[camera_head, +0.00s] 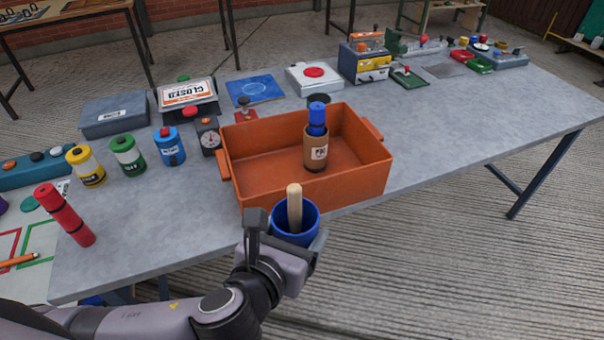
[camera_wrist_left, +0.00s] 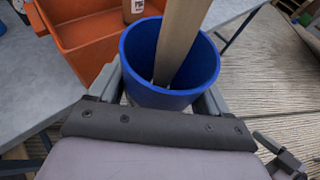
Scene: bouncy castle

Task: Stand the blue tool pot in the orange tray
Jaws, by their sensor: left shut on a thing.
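The blue tool pot (camera_head: 307,235) is upright with a wooden handle (camera_head: 294,207) standing in it. My left gripper (camera_head: 285,232) is shut on the pot, with a finger on each side. It holds the pot just in front of the orange tray (camera_head: 345,188), outside its near wall. The left wrist view shows the pot (camera_wrist_left: 150,92) between the fingers and the tray (camera_wrist_left: 88,52) beyond it at upper left. In the tray a brown pot (camera_head: 316,158) stands upright, holding a blue cylinder (camera_head: 317,120). My right gripper is not in view.
The tray sits on a grey table (camera_head: 450,130). Yellow (camera_head: 86,166), green (camera_head: 128,156) and blue (camera_head: 170,147) canisters stand left of it. A red cylinder (camera_head: 65,215) is at the left. The tray's left half is clear.

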